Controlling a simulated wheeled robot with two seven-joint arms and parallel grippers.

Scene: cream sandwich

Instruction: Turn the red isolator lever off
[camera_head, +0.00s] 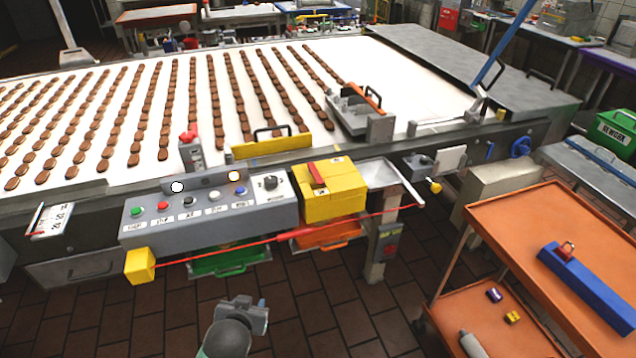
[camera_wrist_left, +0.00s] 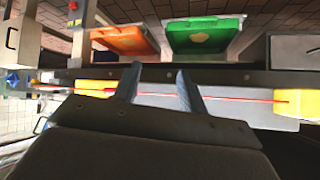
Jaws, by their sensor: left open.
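A yellow box (camera_head: 335,200) with a red lever (camera_head: 317,178) on its top face is fixed at the right end of the grey control panel (camera_head: 210,228). The lever lies slanted along the top. My left gripper (camera_head: 243,312) is low in front of the panel, below and left of the box, apart from it. In the left wrist view my gripper's two fingers (camera_wrist_left: 157,86) are spread with nothing held between them. A yellow box (camera_wrist_left: 95,86) shows left of the fingers there; its lever cannot be made out. My right gripper is not in view.
A red cord (camera_head: 300,235) runs across the panel front from a yellow end block (camera_head: 140,266). Green (camera_head: 230,264) and orange (camera_head: 328,236) trays sit beneath. An orange cart (camera_head: 545,215) stands right. The tiled floor before the panel is clear.

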